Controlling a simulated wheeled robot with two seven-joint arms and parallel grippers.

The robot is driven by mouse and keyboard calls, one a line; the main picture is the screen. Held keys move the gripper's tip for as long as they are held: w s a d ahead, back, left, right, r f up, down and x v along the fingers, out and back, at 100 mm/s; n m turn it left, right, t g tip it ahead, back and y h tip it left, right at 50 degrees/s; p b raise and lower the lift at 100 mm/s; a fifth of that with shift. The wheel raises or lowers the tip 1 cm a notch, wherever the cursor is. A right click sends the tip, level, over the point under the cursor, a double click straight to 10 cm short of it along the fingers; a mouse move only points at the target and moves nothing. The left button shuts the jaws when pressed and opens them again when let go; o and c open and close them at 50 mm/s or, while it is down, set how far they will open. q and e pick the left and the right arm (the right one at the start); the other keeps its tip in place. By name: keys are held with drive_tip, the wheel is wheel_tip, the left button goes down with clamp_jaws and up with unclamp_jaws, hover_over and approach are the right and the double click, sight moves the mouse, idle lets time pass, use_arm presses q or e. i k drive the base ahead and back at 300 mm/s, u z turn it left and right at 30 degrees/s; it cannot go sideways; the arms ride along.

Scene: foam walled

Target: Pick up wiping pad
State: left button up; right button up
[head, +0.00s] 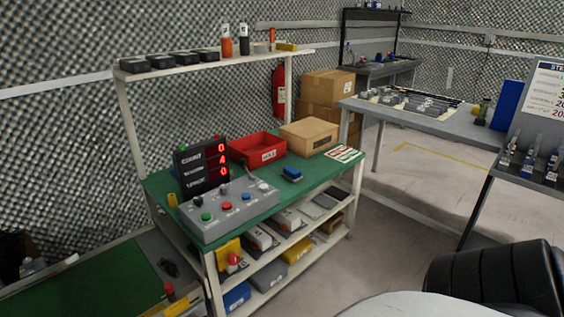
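A small blue pad with a dark lower part (291,174), which looks like the wiping pad, lies on the green top of the workbench (319,167). It lies near the bench's front edge, right of the grey button box and in front of the cardboard box. Nothing covers it. Neither of my grippers shows in the head view.
On the bench stand a grey button box (240,208), a counter display (201,166), a red bin (246,149) and a cardboard box (309,135). Shelves below hold several items. Floor (385,240) right of the bench is clear.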

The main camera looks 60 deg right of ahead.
sight(291, 174)
drive_tip(key=z, duration=1.85)
